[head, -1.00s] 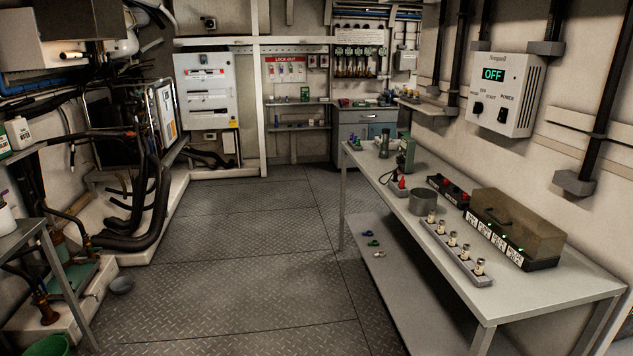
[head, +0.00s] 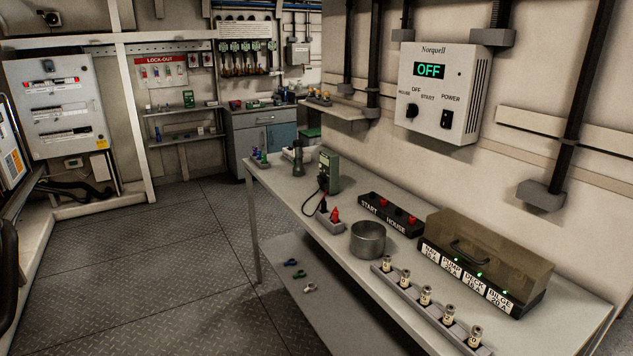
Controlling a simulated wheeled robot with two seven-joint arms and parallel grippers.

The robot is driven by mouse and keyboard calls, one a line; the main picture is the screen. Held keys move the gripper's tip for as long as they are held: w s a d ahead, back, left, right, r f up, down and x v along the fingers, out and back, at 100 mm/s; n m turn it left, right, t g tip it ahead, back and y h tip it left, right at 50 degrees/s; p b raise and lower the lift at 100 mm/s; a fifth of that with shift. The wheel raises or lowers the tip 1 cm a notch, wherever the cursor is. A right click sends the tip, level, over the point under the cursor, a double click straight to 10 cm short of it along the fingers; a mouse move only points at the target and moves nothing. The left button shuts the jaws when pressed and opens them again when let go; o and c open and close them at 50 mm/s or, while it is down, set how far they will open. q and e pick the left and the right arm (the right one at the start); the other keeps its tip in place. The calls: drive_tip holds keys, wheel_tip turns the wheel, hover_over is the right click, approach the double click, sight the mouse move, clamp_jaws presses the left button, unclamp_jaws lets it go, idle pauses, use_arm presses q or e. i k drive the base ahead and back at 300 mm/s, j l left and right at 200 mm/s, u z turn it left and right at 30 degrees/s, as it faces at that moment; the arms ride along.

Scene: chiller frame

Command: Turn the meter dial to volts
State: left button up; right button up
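The meter (head: 329,171) looks like a small green handheld unit standing upright on the grey workbench (head: 376,327), towards its far end. Its dial is too small to read from here, so I cannot tell its setting. A dark lead loops from it down the bench edge. A small block with red and black plugs (head: 331,217) sits in front of it. Neither of my grippers shows in the head view.
A metal pot (head: 368,240), a START/HOUSE block (head: 391,214), a fuse box with a clear cover (head: 484,262) and a rack of fuses (head: 426,304) stand on the bench. A wall unit (head: 439,90) reads OFF. The floor (head: 150,270) left of the bench is clear.

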sight(322, 179)
drive_tip(key=i+j+z, duration=0.15)
drive_tip(key=i+j, duration=1.05)
drive_tip(key=i, duration=0.15)
